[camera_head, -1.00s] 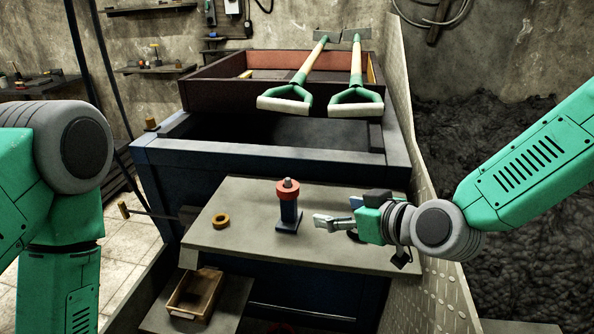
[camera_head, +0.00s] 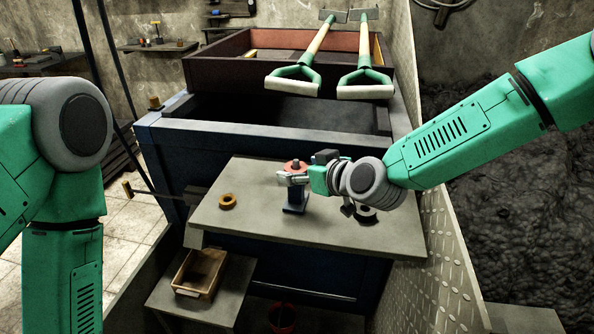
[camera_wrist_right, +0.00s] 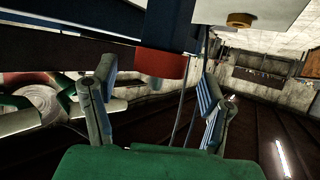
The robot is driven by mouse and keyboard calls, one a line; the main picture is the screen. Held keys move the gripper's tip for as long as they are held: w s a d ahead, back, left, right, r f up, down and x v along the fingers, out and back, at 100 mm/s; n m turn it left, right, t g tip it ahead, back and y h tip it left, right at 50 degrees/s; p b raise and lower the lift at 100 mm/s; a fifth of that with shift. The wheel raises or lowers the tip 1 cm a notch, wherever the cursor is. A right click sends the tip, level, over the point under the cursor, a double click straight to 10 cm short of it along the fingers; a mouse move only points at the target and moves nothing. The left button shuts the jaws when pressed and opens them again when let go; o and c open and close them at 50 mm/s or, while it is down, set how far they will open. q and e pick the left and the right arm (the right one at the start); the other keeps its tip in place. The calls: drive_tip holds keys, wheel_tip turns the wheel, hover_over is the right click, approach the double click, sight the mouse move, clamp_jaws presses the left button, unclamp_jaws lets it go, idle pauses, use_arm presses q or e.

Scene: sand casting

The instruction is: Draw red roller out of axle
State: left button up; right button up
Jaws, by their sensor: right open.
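The red roller (camera_head: 296,167) sits at the top of a blue stand (camera_head: 294,205) on the grey table, and the axle tip shows just above it. My right gripper (camera_head: 287,178) is in front of the roller at its height and partly hides it. In the right wrist view the red roller (camera_wrist_right: 160,63) lies between the two spread fingers of my right gripper (camera_wrist_right: 155,80), with gaps at both sides. The gripper is open. My left arm shows at the left, but its gripper is out of view.
An orange ring (camera_head: 227,201) lies on the table (camera_head: 245,235) left of the stand. A dark round part (camera_head: 366,215) lies to the right, under my right wrist. A wooden box (camera_head: 200,272) stands on a lower shelf. Shovels (camera_head: 318,50) rest on the sandbox behind.

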sight(294, 169)
drive_tip(key=x, duration=0.3)
drive_tip(key=shift+s+a+r, duration=0.1)
drive_tip(key=shift+a, duration=0.2)
drive_tip(key=shift+s+d, duration=0.1)
drive_tip(key=shift+d, duration=0.85)
drive_tip(key=c, duration=1.3)
drive_tip(key=shift+o, duration=0.2)
drive_tip(key=shift+a+r, duration=0.15)
drive_tip(key=shift+a, duration=0.5)
drive_tip(key=r, duration=0.6)
drive_tip(key=d+r, duration=0.1)
drive_tip(key=r, duration=0.2)
drive_tip(key=shift+r+p, duration=0.3)
drive_tip(key=shift+p, duration=0.05)
use_arm(q)
drive_tip(key=r+p, duration=0.2)
drive_tip(key=shift+a+r, duration=0.2)
drive_tip(key=shift+r, duration=0.1)
use_arm(e)
drive_tip(key=r, duration=0.3)
drive_tip(key=shift+a+r, duration=0.1)
drive_tip(key=shift+a, duration=0.3)
use_arm(q)
drive_tip(key=shift+d, duration=0.1)
use_arm(e)
drive_tip(key=shift+d, duration=0.15)
